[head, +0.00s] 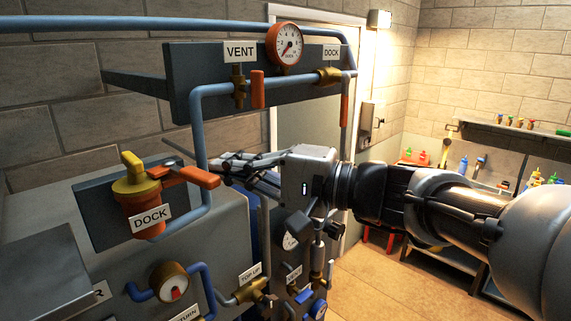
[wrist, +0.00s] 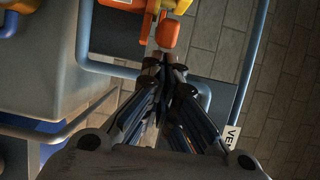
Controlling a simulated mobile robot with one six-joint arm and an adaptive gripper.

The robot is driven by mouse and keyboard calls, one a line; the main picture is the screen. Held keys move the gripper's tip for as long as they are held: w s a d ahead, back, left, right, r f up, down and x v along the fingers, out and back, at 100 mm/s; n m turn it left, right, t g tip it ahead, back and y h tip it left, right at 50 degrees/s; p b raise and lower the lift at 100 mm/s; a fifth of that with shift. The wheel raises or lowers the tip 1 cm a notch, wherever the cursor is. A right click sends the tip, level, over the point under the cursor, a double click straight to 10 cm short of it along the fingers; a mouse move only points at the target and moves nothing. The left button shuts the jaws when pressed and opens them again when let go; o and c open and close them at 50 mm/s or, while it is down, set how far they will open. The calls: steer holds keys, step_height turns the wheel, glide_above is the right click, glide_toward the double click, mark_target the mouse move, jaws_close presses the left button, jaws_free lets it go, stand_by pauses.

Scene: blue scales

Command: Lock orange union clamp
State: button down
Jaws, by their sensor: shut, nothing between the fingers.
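The orange union clamp (head: 192,177) is a lever sticking out to the right from the DOCK coupling (head: 138,205). That coupling has an orange body and a yellow cap (head: 136,172). The rounded orange end of the clamp also shows at the top of the wrist view (wrist: 167,33). My gripper (head: 218,166) is shut and empty, with its fingertips close to the free end of the clamp. In the wrist view my fingertips (wrist: 164,66) lie just below that end. I cannot tell whether they touch it.
Blue pipes (head: 201,130) run close by the gripper. Above is a panel (head: 205,65) with a gauge (head: 286,43), VENT and DOCK labels and orange-handled valves. Below are a TOP UP valve (head: 251,289) and another gauge (head: 169,282). Open floor (head: 390,290) lies to the right.

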steer(key=s+b, duration=0.1)
steer(key=b, duration=0.1)
steer(key=s+m+t+b, duration=0.1)
steer(key=b, duration=0.1)
steer(key=shift+a+t+h, duration=0.2)
steer(key=shift+t+h, duration=0.1)
